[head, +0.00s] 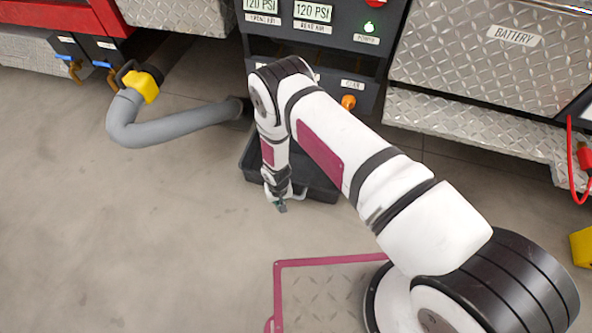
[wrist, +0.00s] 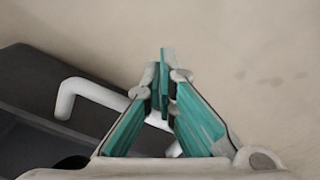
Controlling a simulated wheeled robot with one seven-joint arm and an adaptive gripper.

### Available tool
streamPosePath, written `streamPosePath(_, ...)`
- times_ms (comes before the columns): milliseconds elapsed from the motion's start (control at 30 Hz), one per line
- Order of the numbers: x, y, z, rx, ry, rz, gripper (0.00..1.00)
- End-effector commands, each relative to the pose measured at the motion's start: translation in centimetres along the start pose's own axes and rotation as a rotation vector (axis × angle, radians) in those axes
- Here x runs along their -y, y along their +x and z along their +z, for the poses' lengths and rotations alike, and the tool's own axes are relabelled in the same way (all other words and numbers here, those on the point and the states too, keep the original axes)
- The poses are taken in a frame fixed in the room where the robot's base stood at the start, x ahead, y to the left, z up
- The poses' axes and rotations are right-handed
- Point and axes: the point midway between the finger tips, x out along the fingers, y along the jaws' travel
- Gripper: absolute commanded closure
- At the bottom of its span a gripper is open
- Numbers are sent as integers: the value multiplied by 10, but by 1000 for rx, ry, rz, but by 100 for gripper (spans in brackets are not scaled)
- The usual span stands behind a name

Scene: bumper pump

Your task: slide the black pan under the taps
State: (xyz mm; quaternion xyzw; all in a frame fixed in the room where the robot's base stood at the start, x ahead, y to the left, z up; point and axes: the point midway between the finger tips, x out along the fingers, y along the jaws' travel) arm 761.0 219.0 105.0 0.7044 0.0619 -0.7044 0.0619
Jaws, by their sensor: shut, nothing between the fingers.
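The black pan (head: 322,183) sits on the floor in front of the dark panel, partly hidden behind my arm. Its pale bar handle (head: 301,191) is on the near side, and the handle (wrist: 92,92) and dark pan (wrist: 48,105) also show at left in the wrist view. My gripper (head: 281,207) is shut and empty, low by the pan's near edge. Its teal fingertips (wrist: 165,60) meet just right of the handle; contact is unclear.
A grey hose (head: 170,127) with a yellow coupling (head: 144,85) runs between the taps and the pan. An orange knob (head: 348,102) is on the panel above the pan. A red cable (head: 571,165) hangs at right. The floor at left is clear.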

Motion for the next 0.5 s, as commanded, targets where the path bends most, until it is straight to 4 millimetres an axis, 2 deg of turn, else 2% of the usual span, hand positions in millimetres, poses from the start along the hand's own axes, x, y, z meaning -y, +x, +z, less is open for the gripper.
streamPosePath(333, 0, 0, -1, 0, 0, 0, 100)
streamPosePath(500, -4, 1, -8, -1, 2, 0, 100)
